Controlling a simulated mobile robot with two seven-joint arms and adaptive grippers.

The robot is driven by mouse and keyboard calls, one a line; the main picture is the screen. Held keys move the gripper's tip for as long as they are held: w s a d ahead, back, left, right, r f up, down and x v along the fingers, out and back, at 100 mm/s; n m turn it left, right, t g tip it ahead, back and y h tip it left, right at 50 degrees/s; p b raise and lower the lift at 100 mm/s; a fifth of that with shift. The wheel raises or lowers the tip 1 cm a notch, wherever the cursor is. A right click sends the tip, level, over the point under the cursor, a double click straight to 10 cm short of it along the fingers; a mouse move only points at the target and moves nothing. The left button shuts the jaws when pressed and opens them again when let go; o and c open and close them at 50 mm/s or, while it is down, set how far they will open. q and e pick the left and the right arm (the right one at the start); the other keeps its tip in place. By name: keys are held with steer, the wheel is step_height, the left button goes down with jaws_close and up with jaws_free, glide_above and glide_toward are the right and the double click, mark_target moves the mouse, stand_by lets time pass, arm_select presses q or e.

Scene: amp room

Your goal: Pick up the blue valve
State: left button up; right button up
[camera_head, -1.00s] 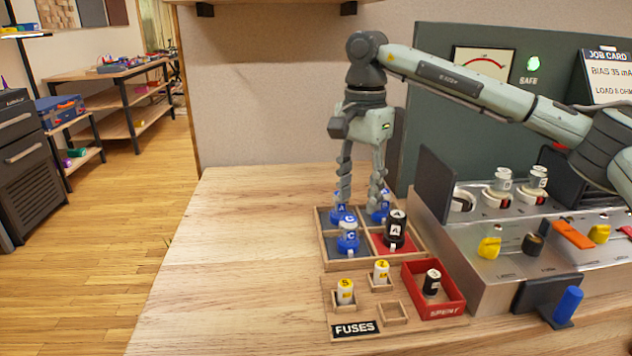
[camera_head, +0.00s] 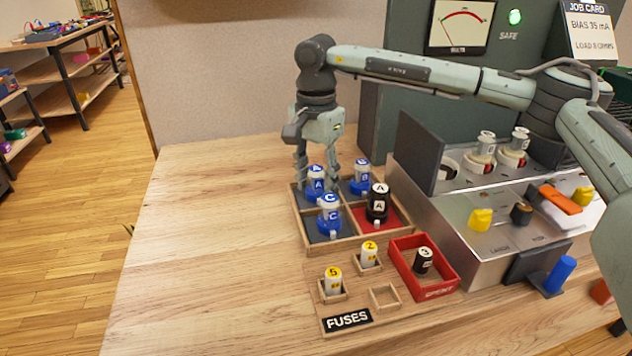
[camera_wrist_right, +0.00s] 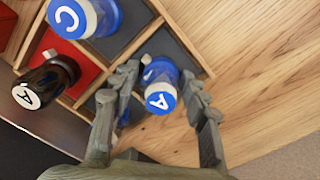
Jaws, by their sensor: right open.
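Three blue-and-white valves stand in a divided wooden tray (camera_head: 327,246): valve A (camera_head: 316,184) at back left, valve B (camera_head: 361,178) at back right and valve C (camera_head: 329,217) at front left. My right gripper (camera_head: 317,170) is open at valve A, pointing down. In the right wrist view valve A (camera_wrist_right: 160,86) lies between the two spread fingers (camera_wrist_right: 160,100), with gaps on both sides. Valve C (camera_wrist_right: 85,15) is at the top left there. A blue piece by the left finger is mostly hidden. My left gripper is out of view.
A black valve A (camera_head: 377,203) stands in the tray's red compartment. In front are a fuse holder (camera_head: 333,309) and a red spent box (camera_head: 438,288) holding a black fuse. A metal amp panel (camera_head: 470,250) stands at right. The table's left is clear.

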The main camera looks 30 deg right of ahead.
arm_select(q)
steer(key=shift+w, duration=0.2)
arm_select(e)
steer(key=shift+f, duration=0.1)
steer(key=shift+c, duration=0.4)
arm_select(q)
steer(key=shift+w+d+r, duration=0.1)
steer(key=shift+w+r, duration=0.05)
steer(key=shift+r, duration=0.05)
arm_select(e)
steer(key=c, duration=0.8)
steer(key=shift+c, duration=0.2)
